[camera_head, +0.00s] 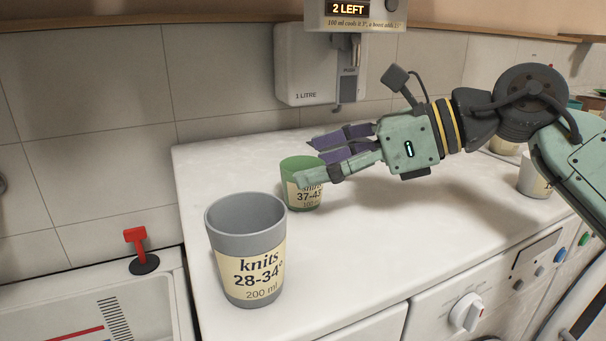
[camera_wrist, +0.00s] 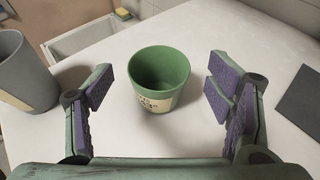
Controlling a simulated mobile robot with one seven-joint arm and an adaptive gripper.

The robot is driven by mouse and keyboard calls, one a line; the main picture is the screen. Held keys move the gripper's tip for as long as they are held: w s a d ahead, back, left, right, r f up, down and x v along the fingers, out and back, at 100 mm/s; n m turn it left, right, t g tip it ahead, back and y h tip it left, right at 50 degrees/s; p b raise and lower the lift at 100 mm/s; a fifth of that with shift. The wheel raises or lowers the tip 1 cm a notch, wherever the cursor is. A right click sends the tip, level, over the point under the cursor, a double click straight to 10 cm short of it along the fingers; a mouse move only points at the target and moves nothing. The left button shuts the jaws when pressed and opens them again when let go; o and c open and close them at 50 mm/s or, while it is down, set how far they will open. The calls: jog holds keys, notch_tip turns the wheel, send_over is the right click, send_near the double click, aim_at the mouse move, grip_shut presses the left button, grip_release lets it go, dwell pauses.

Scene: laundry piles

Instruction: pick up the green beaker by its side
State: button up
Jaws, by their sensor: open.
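The green beaker (camera_head: 303,193) stands upright on the white worktop in the head view, with a cream label partly hidden by a finger of my gripper. In the wrist view the green beaker (camera_wrist: 159,80) is slightly beyond and between the open fingers, its mouth facing up and empty inside. My gripper (camera_head: 318,160) comes in from the right, nearly level, at about the beaker's rim height in the head view. In the wrist view my gripper (camera_wrist: 162,95) is open, with purple pads on both sides and a gap between each pad and the beaker.
A larger grey beaker (camera_head: 248,252) stands on the worktop (camera_head: 380,240) in front and left of the green one; the wrist view shows it at left (camera_wrist: 24,75). A dispenser (camera_head: 318,70) hangs on the tiled wall behind. A pale beaker (camera_head: 533,178) stands far right. The worktop's front middle is clear.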

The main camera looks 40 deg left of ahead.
jog(key=shift+p+x, duration=0.3)
jog(key=shift+x, duration=1.2)
jog(key=shift+c, duration=0.4)
jog(key=c, duration=1.2)
